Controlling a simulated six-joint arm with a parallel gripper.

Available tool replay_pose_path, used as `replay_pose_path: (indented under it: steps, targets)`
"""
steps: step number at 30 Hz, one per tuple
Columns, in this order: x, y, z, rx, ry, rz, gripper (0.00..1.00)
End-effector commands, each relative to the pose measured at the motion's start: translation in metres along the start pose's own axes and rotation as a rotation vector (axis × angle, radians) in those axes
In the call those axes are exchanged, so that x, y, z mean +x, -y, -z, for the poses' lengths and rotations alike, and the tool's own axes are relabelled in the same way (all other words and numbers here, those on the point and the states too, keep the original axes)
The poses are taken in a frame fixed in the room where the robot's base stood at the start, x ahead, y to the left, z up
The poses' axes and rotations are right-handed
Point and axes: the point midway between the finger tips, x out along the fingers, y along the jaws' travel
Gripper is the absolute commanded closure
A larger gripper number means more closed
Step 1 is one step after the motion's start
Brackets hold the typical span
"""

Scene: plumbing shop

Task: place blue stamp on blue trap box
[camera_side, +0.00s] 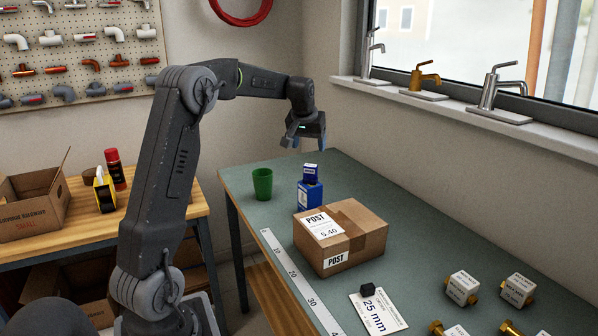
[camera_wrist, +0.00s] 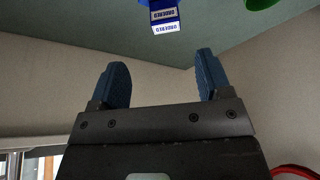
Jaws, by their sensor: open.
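The blue stamp (camera_side: 311,170), small and with a white label, appears to stand upright on top of the blue trap box (camera_side: 309,197) on the bench. In the wrist view the stamp (camera_wrist: 165,22) shows at the top edge, with white labels reading "ORDERED" upside down. A blue part beside it at the frame's edge is cut off. My gripper (camera_side: 305,142) is open and empty, above the stamp and apart from it. In the wrist view its two blue fingers (camera_wrist: 162,65) are spread with nothing between them.
A green cup (camera_side: 262,184) stands left of the trap box. A cardboard parcel (camera_side: 360,240) is close in front. A ruler strip (camera_side: 290,270), a "25 mm" card (camera_side: 380,318) and several brass fittings lie nearer. Faucets stand on the window sill (camera_side: 440,105). The bench's far end is clear.

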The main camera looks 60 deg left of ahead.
Motion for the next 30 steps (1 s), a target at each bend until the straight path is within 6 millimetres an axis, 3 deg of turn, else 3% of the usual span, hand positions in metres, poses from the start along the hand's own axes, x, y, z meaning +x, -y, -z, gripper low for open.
replay_pose_path:
  steps: [5,9,15,18,22,25,30]
  targets:
    - [-0.057,-0.048,-0.052,0.122,-0.022,-0.055,0.29]
    - [-0.108,-0.083,-0.127,0.262,-0.040,-0.120,0.29]
    - [-0.154,-0.098,-0.246,0.462,-0.066,-0.215,0.29]
    - [-0.163,-0.092,-0.299,0.550,-0.077,-0.258,0.29]
    - [-0.163,-0.082,-0.350,0.636,-0.087,-0.302,0.29]
    - [-0.161,-0.076,-0.372,0.676,-0.091,-0.322,0.29]
    - [-0.158,-0.072,-0.385,0.699,-0.091,-0.332,0.29]
